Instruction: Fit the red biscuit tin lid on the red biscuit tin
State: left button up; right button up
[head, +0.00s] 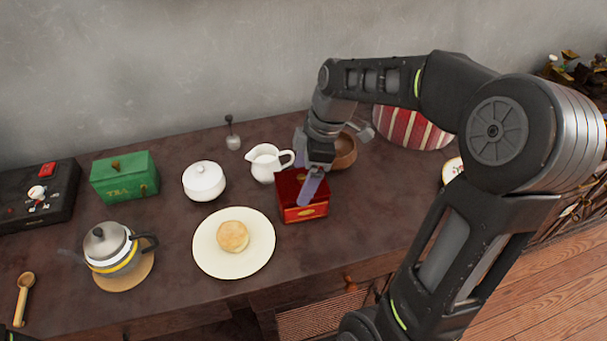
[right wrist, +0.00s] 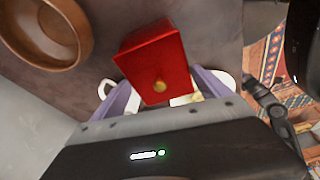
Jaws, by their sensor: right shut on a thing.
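The red biscuit tin (head: 304,213) stands on the dark counter, its gold-marked front facing me in the head view. The red biscuit tin lid (head: 288,184) is at its top; in the right wrist view the lid (right wrist: 150,62) shows its flat red top and brass knob. My right gripper (head: 301,178) comes down from above, with one pale finger along each side of the lid, and is shut on it. Whether the lid is fully seated or slightly above the tin cannot be told, as the gripper covers part of it.
A white jug (head: 265,163) and brown bowl (head: 345,152) stand close behind the tin. A cream plate (head: 212,262) with a scone lies to its left. A white lidded pot (head: 204,182), green tea tin (head: 124,176) and kettle (head: 107,248) stand farther left. Counter right of the tin is clear.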

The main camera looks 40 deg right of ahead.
jog(key=o, duration=1.2)
jog(key=shift+r, duration=0.15)
jog(key=shift+r+p, duration=2.6)
jog(key=shift+r, duration=0.8)
